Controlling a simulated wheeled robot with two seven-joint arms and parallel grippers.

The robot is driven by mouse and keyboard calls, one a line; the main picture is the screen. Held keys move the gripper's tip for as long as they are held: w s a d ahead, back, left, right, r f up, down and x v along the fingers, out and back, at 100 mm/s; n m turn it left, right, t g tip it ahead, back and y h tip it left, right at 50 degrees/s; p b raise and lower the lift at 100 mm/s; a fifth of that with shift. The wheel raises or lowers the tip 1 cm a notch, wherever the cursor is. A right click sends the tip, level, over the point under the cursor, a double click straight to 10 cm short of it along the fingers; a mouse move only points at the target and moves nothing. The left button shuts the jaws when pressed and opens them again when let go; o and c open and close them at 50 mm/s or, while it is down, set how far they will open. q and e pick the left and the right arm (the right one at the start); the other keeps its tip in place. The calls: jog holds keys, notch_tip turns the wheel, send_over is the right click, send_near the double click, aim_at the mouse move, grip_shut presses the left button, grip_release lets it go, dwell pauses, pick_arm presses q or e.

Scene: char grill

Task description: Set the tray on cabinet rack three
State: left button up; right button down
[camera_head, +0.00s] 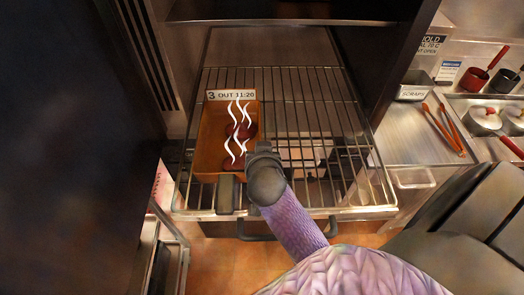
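An orange-brown tray (208,140) rests on, or just above, the left part of a wire rack (300,105) in the open cabinet. Its back label (231,95) reads "3 OUT 11:20". Dark red pieces (243,131) lie in it, with white wavy steam marks above. My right gripper (256,160) is at the tray's front right corner, its arm coming from the lower right. Its wrist hides that corner and the fingers, so whether they grip the tray is unclear.
The dark cabinet door or side (60,130) fills the left. The rack's right part is bare. A handle bar (325,229) runs below the rack's front.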

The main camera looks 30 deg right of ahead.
jog(key=shift+f, duration=0.15)
jog(key=shift+f, duration=0.15)
jog(key=c, duration=0.8)
grip_release()
